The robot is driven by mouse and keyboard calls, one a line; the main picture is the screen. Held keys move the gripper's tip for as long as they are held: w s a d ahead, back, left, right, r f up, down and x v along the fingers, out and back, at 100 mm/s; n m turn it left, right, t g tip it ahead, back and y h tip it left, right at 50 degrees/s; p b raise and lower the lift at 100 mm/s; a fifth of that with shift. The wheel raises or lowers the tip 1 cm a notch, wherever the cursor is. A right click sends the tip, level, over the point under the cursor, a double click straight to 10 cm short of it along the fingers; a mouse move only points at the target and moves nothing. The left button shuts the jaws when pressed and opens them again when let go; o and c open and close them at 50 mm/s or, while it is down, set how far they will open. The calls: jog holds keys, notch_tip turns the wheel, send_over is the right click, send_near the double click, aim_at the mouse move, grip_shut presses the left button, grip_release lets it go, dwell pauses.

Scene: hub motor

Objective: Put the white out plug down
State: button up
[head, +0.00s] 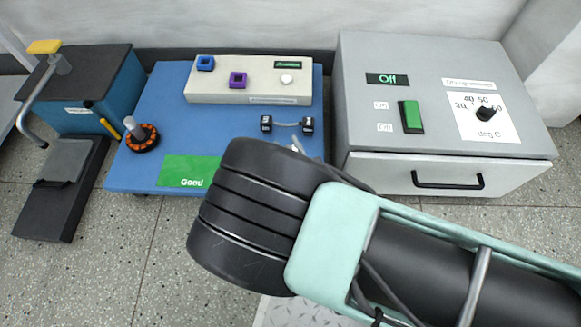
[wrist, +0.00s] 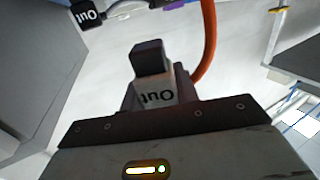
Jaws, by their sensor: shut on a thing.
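In the wrist view my gripper (wrist: 155,108) is shut on a plug with a dark end and a white face marked "Out", which I take as the white out plug (wrist: 150,60). An orange cable (wrist: 207,40) runs up just right of it; I cannot tell whether they join. Its tip appears clear of any socket. In the head view my wrist and forearm hide the gripper and the held plug in front of the blue table (head: 150,95).
In the head view, two black plugs (head: 266,123) lie before a white socket box (head: 245,85). A green "Good" mat (head: 190,170) and an orange-ringed part (head: 141,137) sit left. A grey oven (head: 430,100) stands right.

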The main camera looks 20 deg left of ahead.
notch_tip(320, 180, down, 7)
jog(key=b, duration=0.3)
jog(key=shift+r, duration=0.2)
jog(key=shift+f, duration=0.15)
jog(key=o, duration=1.1)
jog(key=shift+c, duration=0.2)
